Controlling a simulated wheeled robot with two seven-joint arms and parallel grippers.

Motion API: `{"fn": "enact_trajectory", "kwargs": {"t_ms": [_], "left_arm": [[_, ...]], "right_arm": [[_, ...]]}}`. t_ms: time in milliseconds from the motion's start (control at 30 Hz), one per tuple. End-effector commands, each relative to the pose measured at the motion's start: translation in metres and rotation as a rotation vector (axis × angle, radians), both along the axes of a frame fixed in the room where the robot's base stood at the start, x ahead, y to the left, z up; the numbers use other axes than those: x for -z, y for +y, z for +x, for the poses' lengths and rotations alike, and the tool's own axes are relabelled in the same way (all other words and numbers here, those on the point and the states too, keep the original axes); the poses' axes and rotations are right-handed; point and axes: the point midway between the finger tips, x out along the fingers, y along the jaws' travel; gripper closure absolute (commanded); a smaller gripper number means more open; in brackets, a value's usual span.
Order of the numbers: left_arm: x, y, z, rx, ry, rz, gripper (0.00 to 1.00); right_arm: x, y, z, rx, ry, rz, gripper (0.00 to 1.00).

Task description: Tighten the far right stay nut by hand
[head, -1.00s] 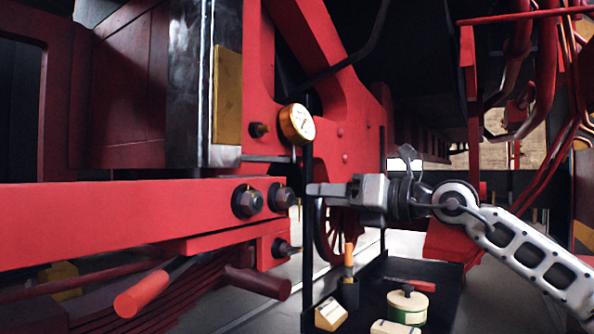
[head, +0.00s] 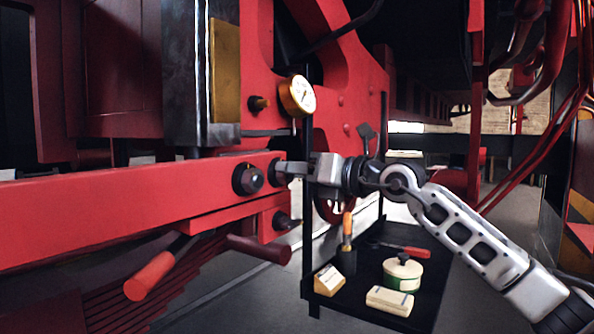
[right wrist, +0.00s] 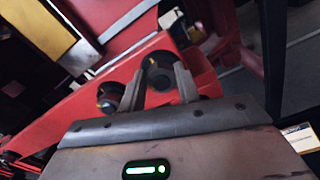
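The far right stay nut (head: 275,174) is a dark nut at the right end of the red beam (head: 120,209), partly hidden by my right gripper (head: 284,168). In the right wrist view this nut (right wrist: 159,72) shows between the tips of the two fingers, which stand apart on either side of it. I cannot tell whether the fingers touch it. Another dark nut (head: 248,179) is just left of it; it also shows in the right wrist view (right wrist: 110,97). My left gripper is not in view.
A brass gauge (head: 298,96) sits above the nuts. A lower bolt (head: 283,221) and a red-ended handle (head: 150,276) are below. A black tray table (head: 345,300) with a green-and-cream tin (head: 403,273), a pale block (head: 390,301) and tools stands below my right arm.

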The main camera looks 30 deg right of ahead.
Motion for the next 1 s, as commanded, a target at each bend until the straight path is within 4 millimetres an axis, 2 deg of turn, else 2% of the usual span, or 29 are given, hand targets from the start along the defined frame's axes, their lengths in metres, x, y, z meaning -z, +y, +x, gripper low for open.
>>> {"fn": "enact_trajectory", "kwargs": {"t_ms": [267, 467, 1000], "left_arm": [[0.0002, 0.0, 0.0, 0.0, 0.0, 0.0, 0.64], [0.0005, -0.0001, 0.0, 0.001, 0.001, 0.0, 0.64], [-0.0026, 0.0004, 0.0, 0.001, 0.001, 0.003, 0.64]], "right_arm": [[0.0, -0.0003, -0.0001, 0.0, 0.008, 0.019, 0.9], [0.0005, -0.0009, 0.0002, 0.0, 0.041, 0.099, 0.9], [0.0022, -0.0036, 0.0013, 0.0, 0.225, 0.541, 0.9]]}}
